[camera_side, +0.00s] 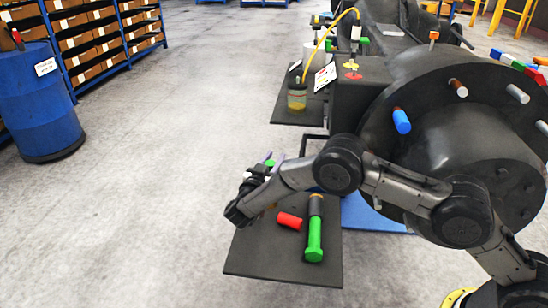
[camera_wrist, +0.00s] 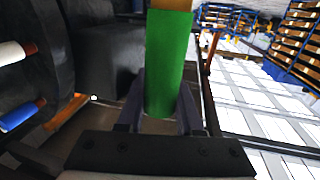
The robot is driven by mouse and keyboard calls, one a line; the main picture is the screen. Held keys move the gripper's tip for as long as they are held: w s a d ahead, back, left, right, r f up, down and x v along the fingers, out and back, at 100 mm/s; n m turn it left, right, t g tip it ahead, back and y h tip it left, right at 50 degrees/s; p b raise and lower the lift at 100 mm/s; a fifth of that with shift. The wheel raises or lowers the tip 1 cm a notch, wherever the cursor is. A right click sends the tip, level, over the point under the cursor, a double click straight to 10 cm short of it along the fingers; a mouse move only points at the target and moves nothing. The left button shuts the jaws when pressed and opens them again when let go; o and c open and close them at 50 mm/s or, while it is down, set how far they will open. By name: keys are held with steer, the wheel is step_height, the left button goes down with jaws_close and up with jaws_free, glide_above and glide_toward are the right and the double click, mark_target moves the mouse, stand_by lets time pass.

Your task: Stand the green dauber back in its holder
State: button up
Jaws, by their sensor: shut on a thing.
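My gripper (camera_wrist: 161,104) is shut on a green cylinder, the green dauber (camera_wrist: 168,62), in the wrist view. One finger lies on each side of its green part. A tan part (camera_wrist: 171,4) shows at its far end, cut off by the frame's top edge. In the side view my gripper (camera_side: 272,170) is at the far end of my arm, by the left edge of a dark shelf. Only a small bit of the green dauber (camera_side: 269,163) shows there. I cannot make out its holder for certain.
The dark shelf (camera_side: 262,262) bears a red cylinder (camera_side: 289,220) and a green bolt-like piece (camera_side: 315,238) with a dark shank. Behind, another shelf holds a jar (camera_side: 297,96) with a yellow hose. The big dark casting (camera_side: 440,130) with coloured plugs stands right.

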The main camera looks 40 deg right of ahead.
steer(key=shift+f, duration=1.05)
steer(key=o, duration=1.1)
steer(key=v, duration=1.4)
steer(key=shift+w, duration=0.1)
